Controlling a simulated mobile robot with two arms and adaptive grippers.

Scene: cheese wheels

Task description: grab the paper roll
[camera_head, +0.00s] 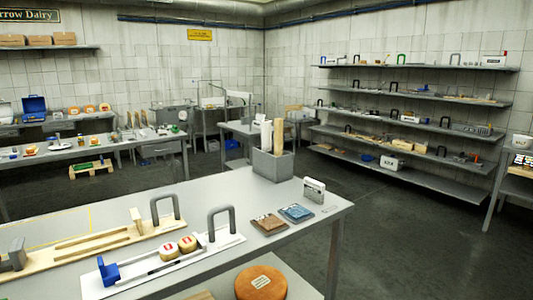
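Several tall white and tan pieces that look like rolled paper (266,136) stand upright in a grey open box (287,167). The box is on the far end of the near grey table (250,205). Their lower parts are hidden inside the box, and I cannot tell which one is the task's paper roll. Neither of my grippers shows in the head view.
Brown (269,224) and blue (296,212) flat packs and a small white device (314,190) lie by the box. Boards with upright grey handles (221,222) and two small cheese wheels fill the table's front. Open floor (400,240) lies to the right.

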